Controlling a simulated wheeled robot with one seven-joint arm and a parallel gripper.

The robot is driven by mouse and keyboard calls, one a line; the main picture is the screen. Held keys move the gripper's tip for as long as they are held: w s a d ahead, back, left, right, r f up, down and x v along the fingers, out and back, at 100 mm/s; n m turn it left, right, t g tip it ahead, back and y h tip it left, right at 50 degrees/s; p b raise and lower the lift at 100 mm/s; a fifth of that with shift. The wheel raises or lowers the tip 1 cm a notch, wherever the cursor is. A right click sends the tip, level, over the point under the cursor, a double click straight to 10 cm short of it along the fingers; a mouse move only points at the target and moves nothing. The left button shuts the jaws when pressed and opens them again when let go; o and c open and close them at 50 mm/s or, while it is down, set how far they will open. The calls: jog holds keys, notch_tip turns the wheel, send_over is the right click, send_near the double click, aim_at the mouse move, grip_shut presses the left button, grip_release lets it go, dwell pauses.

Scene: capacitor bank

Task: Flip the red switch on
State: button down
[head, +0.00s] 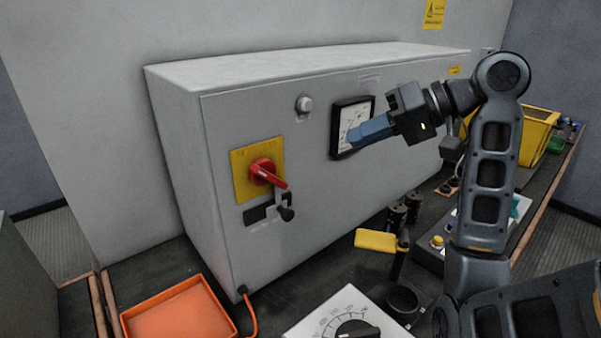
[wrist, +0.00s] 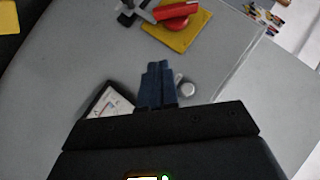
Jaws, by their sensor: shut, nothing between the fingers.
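The red switch (head: 268,173) is a rotary handle on a yellow square plate (head: 243,185) on the front of a grey cabinet (head: 300,180). Its handle slants down to the right in the head view. The red switch (wrist: 174,12) also shows at the top of the wrist view, on its yellow plate (wrist: 188,38). My gripper (head: 352,136) has blue fingers, shut and empty, in front of the dial meter (head: 343,118), to the right of the switch and apart from it. The fingers (wrist: 155,75) point toward the switch side in the wrist view.
A dark latch (head: 285,207) sits just below the switch. A round white button (head: 304,104) is above and between switch and meter. An orange tray (head: 180,318), a white dial box (head: 345,318) and a yellow-handled tool (head: 376,240) lie on the bench below.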

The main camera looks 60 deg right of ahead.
aim_at(267, 175)
jog(key=shift+w+f, duration=0.1)
jog(key=shift+w, duration=0.05)
jog(key=s+a+f+x, duration=0.1)
jog(key=a+x, duration=0.1)
jog(key=x, duration=1)
jog(key=shift+f, duration=0.4)
jog(key=shift+a+f+m+y+p, duration=0.1)
jog(key=shift+f+m+y+p, duration=0.15)
jog(key=shift+m+y+p, duration=0.2)
jog(key=w+a+f+m+t+y+b, duration=0.1)
jog(key=a+f+m+t+y, duration=0.3)
jog(key=m+t, duration=0.5)
jog(key=shift+a+f+m+b, duration=0.3)
jog(key=shift+a+f+m, duration=0.05)
jog(key=shift+m, duration=0.2)
jog(key=shift+w+a+y, duration=0.25)
dwell(0.8)
